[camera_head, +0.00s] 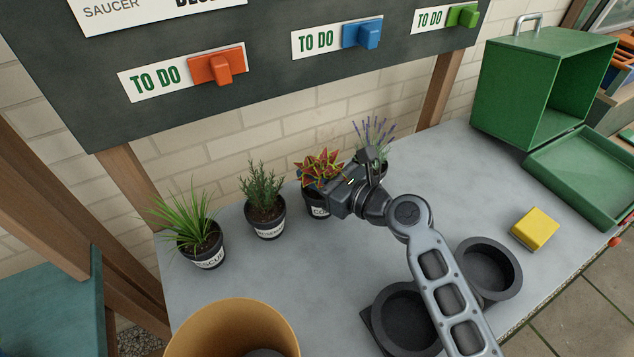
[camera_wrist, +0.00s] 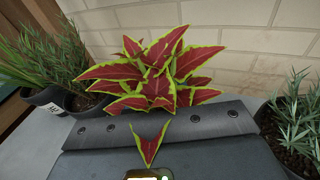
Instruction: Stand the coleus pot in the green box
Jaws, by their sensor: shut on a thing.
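The coleus (camera_head: 319,168), with red leaves edged yellow-green, grows in a dark pot (camera_head: 317,210) with a white label, partly hidden by my gripper. The pot is upright in the back row on the bench. My gripper (camera_head: 334,196) reaches it from the right and is shut on it. The wrist view shows the coleus leaves (camera_wrist: 160,75) close up, one leaf hanging over the dark gripper part; the pot is hidden there. The green box (camera_head: 536,85) stands at the back right, its front open and its door panel (camera_head: 583,176) folded down.
A rosemary-like pot (camera_head: 266,222) and a grassy pot (camera_head: 205,248) stand to the left; a lavender plant (camera_head: 374,135) stands close on the right. Dark saucers (camera_head: 489,268), a yellow block (camera_head: 536,229) and a tan pot (camera_head: 235,332) are nearer.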

